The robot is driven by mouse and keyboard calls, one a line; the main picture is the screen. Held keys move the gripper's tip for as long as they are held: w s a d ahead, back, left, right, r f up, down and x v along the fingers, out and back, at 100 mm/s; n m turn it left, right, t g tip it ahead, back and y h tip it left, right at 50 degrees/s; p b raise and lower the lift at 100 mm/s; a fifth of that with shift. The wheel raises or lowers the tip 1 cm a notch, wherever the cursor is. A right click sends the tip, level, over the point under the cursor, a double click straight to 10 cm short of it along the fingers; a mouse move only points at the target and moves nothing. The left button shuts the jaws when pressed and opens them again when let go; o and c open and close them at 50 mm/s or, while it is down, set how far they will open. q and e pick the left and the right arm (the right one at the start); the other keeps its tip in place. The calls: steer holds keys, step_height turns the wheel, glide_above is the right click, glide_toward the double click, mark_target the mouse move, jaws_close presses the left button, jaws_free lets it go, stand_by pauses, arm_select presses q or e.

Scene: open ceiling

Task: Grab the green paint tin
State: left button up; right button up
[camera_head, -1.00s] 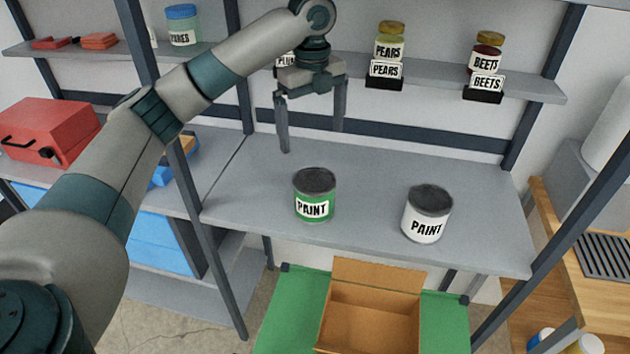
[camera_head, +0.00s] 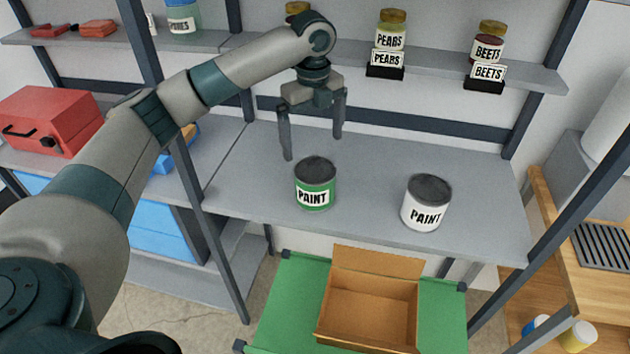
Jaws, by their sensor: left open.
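The green paint tin (camera_head: 315,186) stands upright on the middle shelf, with a dark lid and a white PAINT label. A white paint tin (camera_head: 426,203) stands upright to its right, clearly apart from it. My left gripper (camera_head: 313,149) is open and points down, with its two fingers spread. It is above and a little behind the green tin, and nothing is between its fingers. I cannot tell the exact gap from fingertips to lid. My right gripper is out of view.
An open cardboard box (camera_head: 367,308) sits on a green surface (camera_head: 290,300) below the shelf (camera_head: 250,195). Jars of pears (camera_head: 390,38) and beets (camera_head: 488,45) stand on the upper shelf. A dark upright post (camera_head: 185,175) stands by my left arm. A red toolbox (camera_head: 47,120) is at left.

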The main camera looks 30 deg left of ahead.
mark_target(315, 169)
arm_select(q)
step_height(315, 169, down, 5)
steer(key=shift+f+p, duration=0.2)
steer(key=shift+p, duration=0.55)
steer(key=shift+f, duration=0.5)
steer(key=shift+w+f+p, duration=0.1)
steer(key=shift+f+p, duration=0.3)
steer(key=shift+p, duration=0.15)
step_height(315, 169, down, 3)
steer(key=shift+w+f+p, duration=0.1)
steer(key=shift+w+p, duration=0.05)
steer(key=shift+p, duration=0.7)
steer(key=shift+f, duration=0.6)
